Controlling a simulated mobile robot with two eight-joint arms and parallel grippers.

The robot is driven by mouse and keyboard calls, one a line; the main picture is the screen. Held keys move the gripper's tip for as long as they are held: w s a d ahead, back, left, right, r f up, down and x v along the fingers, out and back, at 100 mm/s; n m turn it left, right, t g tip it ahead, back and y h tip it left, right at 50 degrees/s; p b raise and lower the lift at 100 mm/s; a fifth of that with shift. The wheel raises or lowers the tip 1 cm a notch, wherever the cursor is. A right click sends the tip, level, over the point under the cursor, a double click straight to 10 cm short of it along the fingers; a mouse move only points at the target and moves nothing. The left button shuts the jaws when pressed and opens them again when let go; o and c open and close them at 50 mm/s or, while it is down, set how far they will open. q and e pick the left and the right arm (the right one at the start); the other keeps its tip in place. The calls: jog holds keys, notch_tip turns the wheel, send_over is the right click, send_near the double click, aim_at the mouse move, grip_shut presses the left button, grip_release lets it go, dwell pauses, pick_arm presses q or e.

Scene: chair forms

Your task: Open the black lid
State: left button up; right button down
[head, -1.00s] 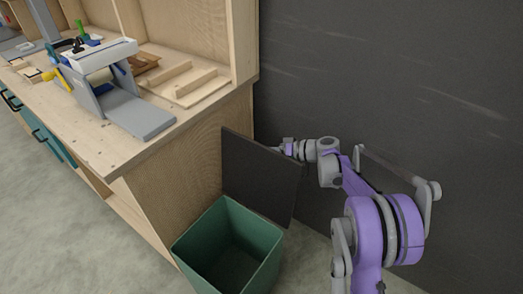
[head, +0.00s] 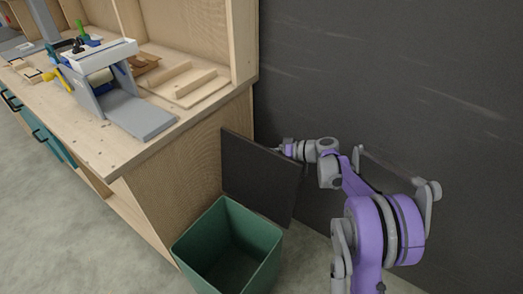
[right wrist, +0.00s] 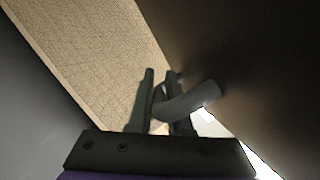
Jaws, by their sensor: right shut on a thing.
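The black lid (head: 258,180) stands raised and nearly upright at the back of a green bin (head: 222,252), whose open top shows its empty inside. My right gripper (head: 281,149) is at the lid's upper right edge in the head view, its fingertips partly hidden by the lid. In the right wrist view the gripper (right wrist: 162,98) is shut around a grey curved handle (right wrist: 190,101) beside the dark lid surface (right wrist: 245,70). My left gripper is in neither view.
A wooden workbench (head: 190,165) stands directly left of the bin, with a grey and blue machine (head: 112,85) and wooden pieces on top. A dark wall (head: 400,80) rises behind my right arm. Clear floor (head: 60,235) lies at the lower left.

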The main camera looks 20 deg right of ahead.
aim_at(290, 159)
jog(key=shift+n+h, duration=0.5)
jog(key=shift+n, duration=0.2)
jog(key=s+a+p, duration=0.1)
jog(key=a, duration=0.1)
jog(key=s+a+r+p, duration=0.1)
jog(key=a, duration=0.1)
jog(key=shift+s+r, duration=0.1)
jog(key=shift+s, duration=0.1)
jog(key=shift+s+a, duration=0.1)
jog(key=shift+a, duration=0.1)
jog(key=c, duration=1.1)
grip_release()
jog(key=p+v, duration=0.2)
jog(key=v, duration=0.8)
jog(key=shift+s+d, duration=0.3)
jog(key=shift+s, duration=0.1)
